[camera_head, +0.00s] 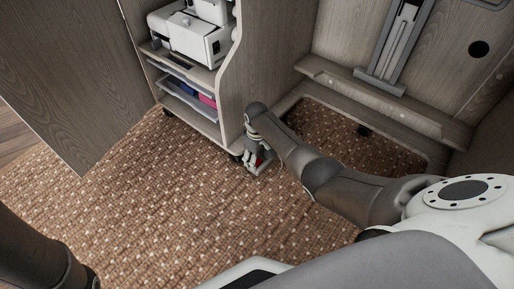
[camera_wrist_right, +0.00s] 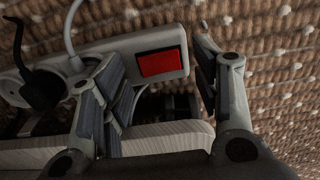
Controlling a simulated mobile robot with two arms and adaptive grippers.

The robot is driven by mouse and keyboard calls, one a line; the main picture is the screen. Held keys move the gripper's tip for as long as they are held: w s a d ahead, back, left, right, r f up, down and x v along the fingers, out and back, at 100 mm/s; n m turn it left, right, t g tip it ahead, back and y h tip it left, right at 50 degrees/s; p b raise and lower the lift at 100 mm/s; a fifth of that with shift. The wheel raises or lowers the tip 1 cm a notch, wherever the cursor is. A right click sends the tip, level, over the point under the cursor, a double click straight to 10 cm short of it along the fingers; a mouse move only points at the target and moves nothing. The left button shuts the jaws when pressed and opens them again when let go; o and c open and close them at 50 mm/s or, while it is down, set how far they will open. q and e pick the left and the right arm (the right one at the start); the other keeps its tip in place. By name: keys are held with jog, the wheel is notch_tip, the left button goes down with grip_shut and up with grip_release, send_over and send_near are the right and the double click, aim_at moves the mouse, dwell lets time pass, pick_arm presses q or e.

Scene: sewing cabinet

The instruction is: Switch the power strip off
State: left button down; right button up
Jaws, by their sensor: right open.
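The power strip (camera_wrist_right: 125,52) is light-coloured and has a red rectangular switch (camera_wrist_right: 160,62) near its right end in the wrist view. A black plug (camera_wrist_right: 37,90) and a white plug with its cable (camera_wrist_right: 75,62) sit in it. In the head view the strip (camera_head: 264,170) is mostly hidden by my right gripper (camera_head: 254,160), low beside the cabinet trolley. My right gripper (camera_wrist_right: 160,65) is open, with one finger on each side of the switch in the wrist view. I cannot tell whether it touches. My left gripper is out of view.
A wooden trolley panel (camera_head: 232,80) stands close to the left of my right gripper. The trolley carries a white sewing machine (camera_head: 190,38) and trays (camera_head: 187,92). A wooden frame (camera_head: 395,130) lies to the right. The carpet (camera_head: 180,200) in front is clear.

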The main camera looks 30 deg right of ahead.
aim_at(257, 163)
notch_tip(257, 163, up, 11)
jog(key=shift+r, duration=0.2)
dwell(0.3)
dwell(0.4)
